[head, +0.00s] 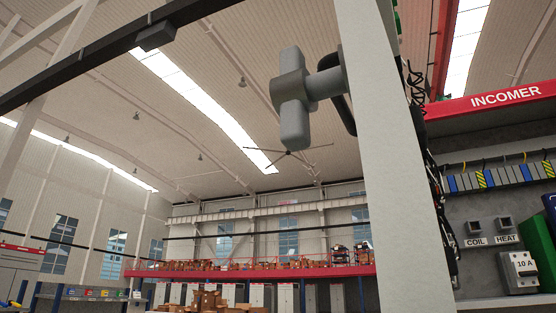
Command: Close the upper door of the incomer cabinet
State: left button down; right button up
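The incomer cabinet stands at the right of the head view, under a red header (505,97) lettered INCOMER. Its upper door (385,170) is open and seen nearly edge-on as a tall pale panel, swung out toward me. A grey knob-like handle (292,98) sticks out to the left from the door's outer face, with a dark curved bar (347,105) beside its shaft. Dark wiring (417,90) shows along the door's inner side. Neither of my grippers is in view.
Inside the cabinet are a terminal row (500,176), COIL (476,241) and HEAT (507,238) labels, and a white 10 A breaker (520,272). Left of the door is open hall space, with a far red-edged mezzanine (250,272) carrying boxes.

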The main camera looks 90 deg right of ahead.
aim_at(415, 269)
jog(key=i+z, duration=0.15)
jog(key=z, duration=0.35)
jog(key=i+z, duration=0.1)
jog(key=z, duration=0.4)
jog(key=i+j+z, duration=0.1)
jog(key=z, duration=0.8)
jog(key=j+z, duration=0.15)
jog(key=z, duration=0.3)
jog(key=i+j+z, duration=0.1)
jog(key=z, duration=0.75)
jog(key=j+z, duration=0.15)
jog(key=z, duration=0.3)
jog(key=j+z, duration=0.1)
jog(key=z, duration=0.35)
